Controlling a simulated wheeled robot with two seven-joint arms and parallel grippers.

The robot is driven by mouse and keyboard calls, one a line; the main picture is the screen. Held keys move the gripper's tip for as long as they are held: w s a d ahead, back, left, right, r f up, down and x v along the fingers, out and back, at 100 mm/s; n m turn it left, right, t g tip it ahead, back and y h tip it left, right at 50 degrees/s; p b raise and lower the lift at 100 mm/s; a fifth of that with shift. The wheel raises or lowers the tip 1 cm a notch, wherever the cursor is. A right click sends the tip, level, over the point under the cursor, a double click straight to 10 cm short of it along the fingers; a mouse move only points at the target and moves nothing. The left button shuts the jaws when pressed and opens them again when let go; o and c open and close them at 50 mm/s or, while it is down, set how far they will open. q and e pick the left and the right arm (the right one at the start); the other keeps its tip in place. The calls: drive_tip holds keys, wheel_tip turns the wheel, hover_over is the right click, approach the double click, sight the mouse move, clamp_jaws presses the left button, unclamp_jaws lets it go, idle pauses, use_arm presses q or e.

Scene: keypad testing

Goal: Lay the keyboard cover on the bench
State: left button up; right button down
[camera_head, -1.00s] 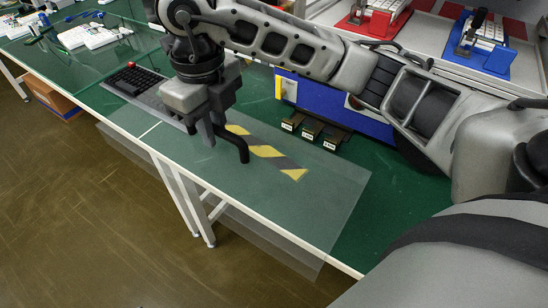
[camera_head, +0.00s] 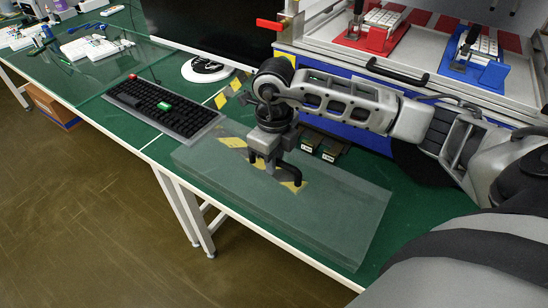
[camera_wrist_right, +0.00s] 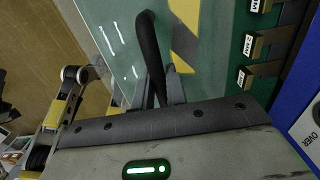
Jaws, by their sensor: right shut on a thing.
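The keyboard cover (camera_head: 330,217) is a clear, shallow box with a black bar handle (camera_head: 290,176). In the head view it lies level over the green bench (camera_head: 425,225), near the front edge. I cannot tell whether its underside touches the bench. My right gripper (camera_head: 268,163) is shut on the handle, above the cover; the black handle also shows between the fingers in the right wrist view (camera_wrist_right: 150,50). The keyboard (camera_head: 165,108), black keys in a grey frame with a green patch, is uncovered to the left of the cover.
Yellow-and-black marking (camera_head: 231,142) shows on the bench through the cover. Small labelled dark blocks (camera_head: 328,148) stand just behind it. A blue-fronted station with a red fixture (camera_head: 382,35) and a blue fixture (camera_head: 478,58) rises behind. Bare bench lies to the right.

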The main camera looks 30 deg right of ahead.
drive_tip(key=shift+f, duration=0.15)
drive_tip(key=c, duration=1.4)
unclamp_jaws()
drive_tip(key=shift+f, duration=0.1)
drive_tip(key=shift+r, duration=0.25)
wheel_tip(320, 180, up, 12)
drive_tip(key=shift+b, duration=0.3)
drive_tip(key=shift+f, duration=0.15)
